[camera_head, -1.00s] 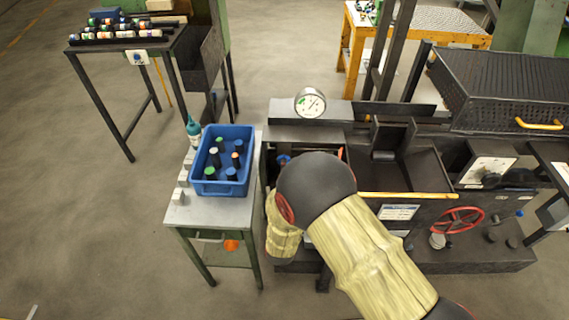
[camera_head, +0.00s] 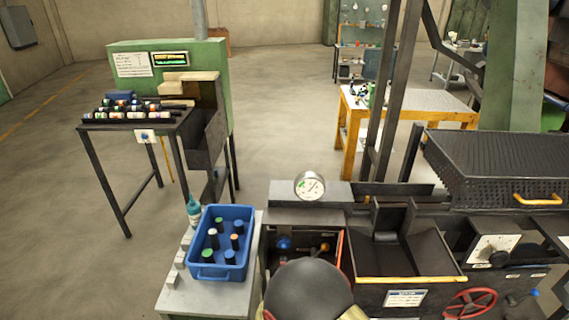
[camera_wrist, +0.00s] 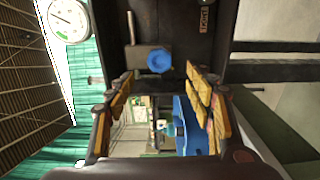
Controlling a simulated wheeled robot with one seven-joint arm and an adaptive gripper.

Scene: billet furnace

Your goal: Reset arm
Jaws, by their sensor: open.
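My gripper (camera_wrist: 158,75) shows in the wrist view with its two yellow-padded fingers apart and nothing between them. A blue knob (camera_wrist: 159,60) on a dark panel shows beyond the fingertips, apart from them. In the head view my arm's dark rounded joint is at the bottom middle, in front of the furnace's open dark box (camera_head: 290,245). My gripper does not show in the head view.
A blue bin (camera_head: 221,243) with several dark cylinders stands on a grey side table (camera_head: 195,300). A gauge (camera_head: 310,186) stands above the box. A dark chute (camera_head: 400,262), a red handwheel (camera_head: 470,303) and a mesh-sided hopper (camera_head: 500,170) lie right. Open floor is left.

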